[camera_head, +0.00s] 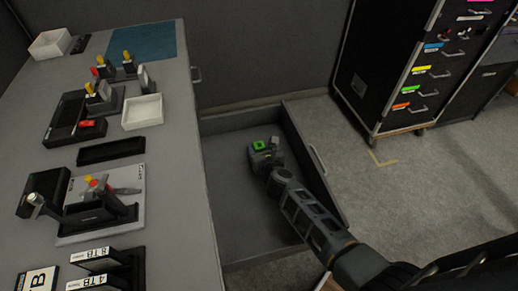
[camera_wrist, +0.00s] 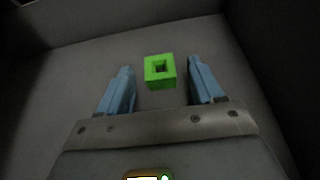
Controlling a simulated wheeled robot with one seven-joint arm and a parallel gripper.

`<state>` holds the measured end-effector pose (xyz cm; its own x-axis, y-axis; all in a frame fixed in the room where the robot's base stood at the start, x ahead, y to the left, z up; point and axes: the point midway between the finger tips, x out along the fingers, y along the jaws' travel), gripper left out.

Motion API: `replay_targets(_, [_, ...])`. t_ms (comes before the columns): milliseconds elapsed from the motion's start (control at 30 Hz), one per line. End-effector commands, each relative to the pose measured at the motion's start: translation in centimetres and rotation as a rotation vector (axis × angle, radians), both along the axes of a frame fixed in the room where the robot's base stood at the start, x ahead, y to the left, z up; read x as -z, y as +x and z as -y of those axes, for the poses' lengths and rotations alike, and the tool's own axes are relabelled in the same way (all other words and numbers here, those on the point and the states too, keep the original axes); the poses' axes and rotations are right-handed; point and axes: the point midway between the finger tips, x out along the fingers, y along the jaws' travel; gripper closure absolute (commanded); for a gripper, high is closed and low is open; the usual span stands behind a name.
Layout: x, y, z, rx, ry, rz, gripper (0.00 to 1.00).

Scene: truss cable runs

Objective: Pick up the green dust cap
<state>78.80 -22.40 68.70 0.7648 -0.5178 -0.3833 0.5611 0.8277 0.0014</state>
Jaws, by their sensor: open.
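The green dust cap (camera_wrist: 150,81) is a small bright green square block with a square hole. In the wrist view it lies on the grey floor of a drawer, just ahead of and between my gripper's fingertips (camera_wrist: 157,72). The two blue fingers are open, with a gap on each side of the cap. In the head view the cap (camera_head: 259,145) shows beside the end of my gripper (camera_head: 265,149), inside the open drawer (camera_head: 225,170). The fingers are hard to make out there.
The drawer's walls stand around my gripper, with its front panel (camera_head: 318,160) on the right. A grey worktop (camera_head: 175,185) at left holds trays, stands and drives. A black cabinet (camera_head: 390,60) with labelled drawers stands at back right. The rest of the drawer floor looks clear.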

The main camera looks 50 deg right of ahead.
Motion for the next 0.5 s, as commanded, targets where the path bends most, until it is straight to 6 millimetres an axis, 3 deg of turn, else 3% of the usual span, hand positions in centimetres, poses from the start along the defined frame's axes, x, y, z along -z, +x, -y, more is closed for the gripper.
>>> replay_targets(233, [0.04, 0.16, 0.07, -0.001, 0.0, 0.0, 0.34])
replay_targets(500, [0.03, 0.17, 0.06, -0.001, 0.0, 0.0, 0.59])
